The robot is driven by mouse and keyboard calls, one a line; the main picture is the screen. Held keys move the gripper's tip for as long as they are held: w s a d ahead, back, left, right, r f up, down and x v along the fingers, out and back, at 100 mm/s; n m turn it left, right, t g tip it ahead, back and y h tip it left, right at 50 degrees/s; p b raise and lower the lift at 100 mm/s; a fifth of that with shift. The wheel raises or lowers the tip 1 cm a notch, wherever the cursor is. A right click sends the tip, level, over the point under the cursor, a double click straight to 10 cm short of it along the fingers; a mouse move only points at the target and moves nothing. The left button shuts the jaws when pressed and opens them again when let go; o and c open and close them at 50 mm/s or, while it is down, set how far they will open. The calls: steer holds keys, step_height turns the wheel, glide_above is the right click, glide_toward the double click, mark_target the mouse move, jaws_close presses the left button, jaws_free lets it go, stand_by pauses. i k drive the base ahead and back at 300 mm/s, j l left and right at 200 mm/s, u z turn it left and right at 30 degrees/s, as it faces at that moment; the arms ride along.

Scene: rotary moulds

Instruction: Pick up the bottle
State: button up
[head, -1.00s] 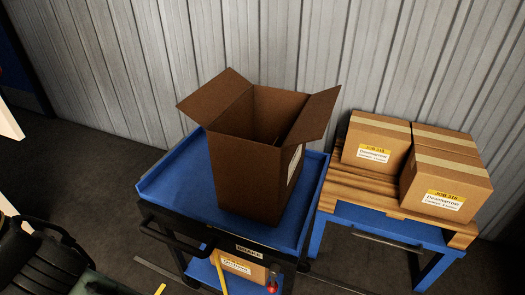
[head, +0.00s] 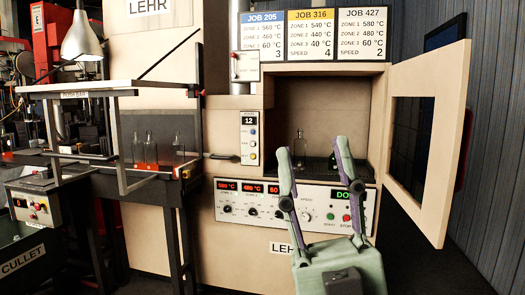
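A clear glass bottle (head: 299,147) stands upright inside the open chamber of the lehr (head: 235,180), near the front of its dark floor. The bottle shows just behind and beside the left fingertip. How far the gripper is from it in depth I cannot tell, and the bottle's lower right edge is close to the finger.
The lehr door (head: 428,150) stands open at right. The control panel (head: 237,208) lies below the chamber. Several more bottles (head: 151,150) stand on the dark table (head: 150,188) at left, behind a raised frame. A green cullet bin (head: 25,262) is at lower left.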

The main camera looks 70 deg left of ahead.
mark_target(300, 143)
steer(key=u, duration=1.85)
steer(key=i+z, duration=0.45)
steer(key=i+j+z, duration=0.2)
steer(key=z, duration=0.2)
steer(key=i+j+z, duration=0.25)
steer(key=i+j, duration=1.45)
steer(key=j, duration=0.8)
steer(key=i+j, duration=0.15)
steer(key=j, duration=0.5)
